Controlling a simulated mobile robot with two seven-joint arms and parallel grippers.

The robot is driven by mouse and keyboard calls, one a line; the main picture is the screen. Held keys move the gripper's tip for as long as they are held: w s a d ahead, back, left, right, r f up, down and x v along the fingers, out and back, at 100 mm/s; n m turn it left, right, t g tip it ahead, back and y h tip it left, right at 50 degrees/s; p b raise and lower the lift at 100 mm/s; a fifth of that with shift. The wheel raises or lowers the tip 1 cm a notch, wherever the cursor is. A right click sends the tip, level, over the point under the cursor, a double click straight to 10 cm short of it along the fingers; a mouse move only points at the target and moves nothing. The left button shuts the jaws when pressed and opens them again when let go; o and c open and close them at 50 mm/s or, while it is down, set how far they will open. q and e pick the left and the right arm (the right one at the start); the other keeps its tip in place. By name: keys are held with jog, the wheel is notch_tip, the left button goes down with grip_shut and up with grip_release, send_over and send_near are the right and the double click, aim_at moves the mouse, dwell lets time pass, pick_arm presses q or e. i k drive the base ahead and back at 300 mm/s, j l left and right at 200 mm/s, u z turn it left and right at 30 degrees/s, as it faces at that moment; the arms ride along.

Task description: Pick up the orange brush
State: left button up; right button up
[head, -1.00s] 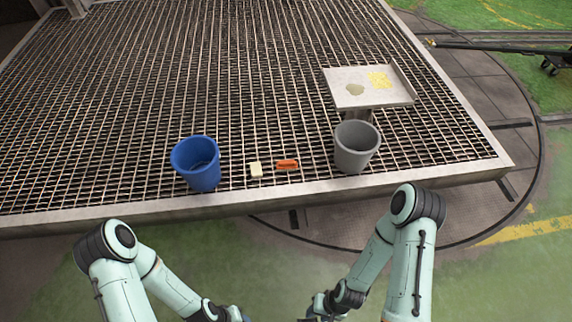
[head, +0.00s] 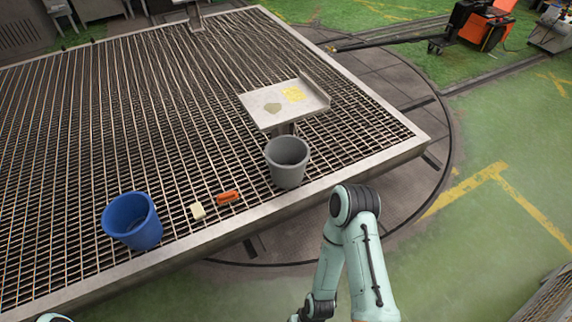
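The orange brush (head: 228,197) lies on the metal grate platform (head: 75,160), close to its front edge. It sits between a small cream block (head: 198,211) on its left and a grey bucket (head: 287,162) on its right. My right arm comes down in front of the platform at the lower right. Its gripper is at the bottom edge of the head view, mostly cut off, and its fingers do not show clearly. It is well apart from the brush. My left gripper is out of view.
A blue bucket (head: 132,221) stands left of the cream block. A raised metal tray (head: 262,106) with a yellow patch and a greyish patch stands behind the grey bucket. An orange and black machine (head: 482,22) is at the far right. Green floor is clear at the right.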

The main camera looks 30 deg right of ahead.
aim_at(231, 195)
jog(key=i+l+u, duration=0.1)
jog(key=u, duration=0.3)
jog(key=i+l+u, duration=0.1)
jog(key=u, duration=0.3)
jog(key=l+u, duration=0.2)
jog(key=u, duration=0.2)
jog(key=i+l+u, duration=0.15)
jog(key=l, duration=0.2)
jog(key=l+u, duration=0.15)
jog(key=l, duration=0.2)
jog(key=i+l+u, duration=0.1)
jog(key=l, duration=0.7)
jog(key=i+l, duration=0.1)
jog(key=l, duration=0.3)
jog(key=u, duration=0.05)
